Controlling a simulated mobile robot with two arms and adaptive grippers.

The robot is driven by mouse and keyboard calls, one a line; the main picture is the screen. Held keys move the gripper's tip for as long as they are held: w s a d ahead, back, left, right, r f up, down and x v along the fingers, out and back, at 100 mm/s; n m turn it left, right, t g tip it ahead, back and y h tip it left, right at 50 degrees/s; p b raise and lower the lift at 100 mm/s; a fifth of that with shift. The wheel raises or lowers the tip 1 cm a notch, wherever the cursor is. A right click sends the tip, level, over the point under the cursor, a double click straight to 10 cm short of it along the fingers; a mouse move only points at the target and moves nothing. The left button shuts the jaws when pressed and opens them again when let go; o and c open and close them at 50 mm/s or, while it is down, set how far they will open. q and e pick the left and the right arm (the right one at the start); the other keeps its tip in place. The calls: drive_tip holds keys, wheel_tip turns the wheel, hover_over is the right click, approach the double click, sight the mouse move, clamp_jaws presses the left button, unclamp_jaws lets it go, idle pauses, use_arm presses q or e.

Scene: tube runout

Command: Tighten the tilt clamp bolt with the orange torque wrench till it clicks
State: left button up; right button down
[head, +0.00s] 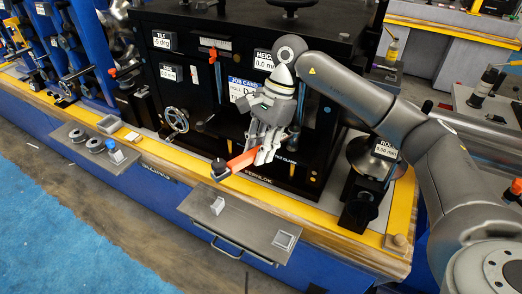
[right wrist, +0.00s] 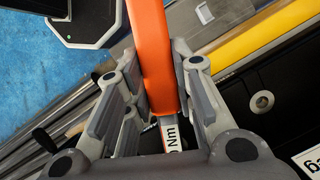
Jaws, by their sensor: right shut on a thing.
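The orange torque wrench (head: 240,162) is held in my right gripper (head: 266,150), in front of the black machine and above the front ledge. Its black end (head: 220,171) points left and toward the viewer. In the right wrist view, the orange handle (right wrist: 150,50) passes between the fingers (right wrist: 155,100), and a white label reading "Nm" shows on it. The machine (head: 235,60) carries a TILT label (head: 164,41) reading -5 deg. I cannot make out the tilt clamp bolt for certain. My left gripper is out of view.
A handwheel (head: 177,120) is on the machine's front left. Grey shelves jut out in front: the left one (head: 85,160) holds round parts, the right one (head: 235,222) small blocks. A yellow edge (head: 170,148) runs along the bench. A ROLL-labelled part stands right.

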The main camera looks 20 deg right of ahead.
drive_tip(key=shift+w+a+m, duration=0.1)
drive_tip(key=shift+w+m, duration=0.1)
drive_tip(key=shift+m, duration=0.1)
drive_tip(key=shift+f, duration=0.1)
drive_tip(key=shift+r, duration=0.45)
idle(0.3)
drive_tip(key=shift+r, duration=0.4)
drive_tip(key=shift+r+p, duration=1.55)
drive_tip(key=shift+r, duration=0.8)
